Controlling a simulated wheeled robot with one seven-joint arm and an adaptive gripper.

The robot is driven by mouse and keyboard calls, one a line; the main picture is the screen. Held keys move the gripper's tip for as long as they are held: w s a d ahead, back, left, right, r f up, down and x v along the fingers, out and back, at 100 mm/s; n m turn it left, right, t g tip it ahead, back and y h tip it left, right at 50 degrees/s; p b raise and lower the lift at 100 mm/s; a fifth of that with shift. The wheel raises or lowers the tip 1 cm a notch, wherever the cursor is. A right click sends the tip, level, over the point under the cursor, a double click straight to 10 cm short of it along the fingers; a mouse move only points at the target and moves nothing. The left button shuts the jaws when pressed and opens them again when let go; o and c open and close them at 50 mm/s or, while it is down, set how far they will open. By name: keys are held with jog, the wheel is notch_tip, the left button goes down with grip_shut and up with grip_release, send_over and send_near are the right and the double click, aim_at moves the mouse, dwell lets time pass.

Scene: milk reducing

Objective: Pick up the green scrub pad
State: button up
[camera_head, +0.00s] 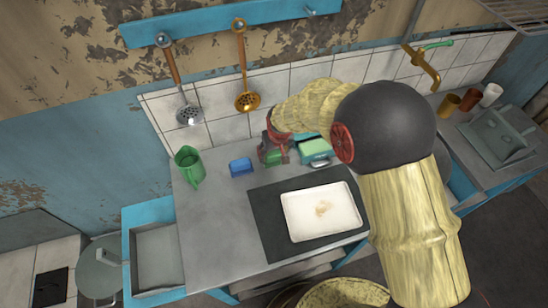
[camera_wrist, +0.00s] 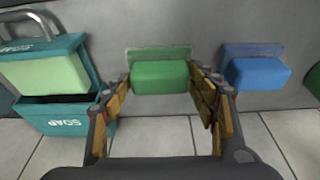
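The green scrub pad (camera_wrist: 160,77) is a small block with a paler green layer along its far edge. It sits on the grey counter between my two fingertips in the wrist view. My gripper (camera_wrist: 160,80) is open, with one finger close along each side of the pad; whether either finger touches it I cannot tell. In the head view my gripper (camera_head: 272,149) is low over the counter near the wall, and part of the green pad (camera_head: 280,158) shows beside it.
A blue pad (camera_wrist: 257,71) lies close beside the right finger in the wrist view. A teal soap holder (camera_wrist: 66,122) with a pale green block (camera_wrist: 45,77) stands by the left finger. A white tray (camera_head: 300,225) on a dark mat and a green jug (camera_head: 190,167) are nearby.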

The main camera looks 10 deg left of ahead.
aim_at(274, 153)
jog(key=c, duration=0.6)
jog(key=shift+c, duration=0.6)
jog(key=shift+r, duration=0.45)
notch_tip(274, 153, up, 2)
jog(key=shift+w+r+p, duration=0.1)
jog(key=shift+r+p, duration=0.1)
jog(key=shift+p, duration=0.55)
jog(key=shift+s+d+r+p, duration=0.6)
jog(key=shift+s+d+r, duration=0.4)
jog(key=shift+s+r, duration=0.9)
jog(key=shift+s+d+r+p, duration=0.55)
jog(key=shift+s+d+r, duration=0.65)
jog(key=shift+s, duration=1.15)
jog(key=shift+s+d+r+p, duration=0.6)
jog(key=shift+s+d+r, duration=0.25)
jog(key=shift+s+r, duration=1.1)
jog(key=shift+s+f, duration=0.2)
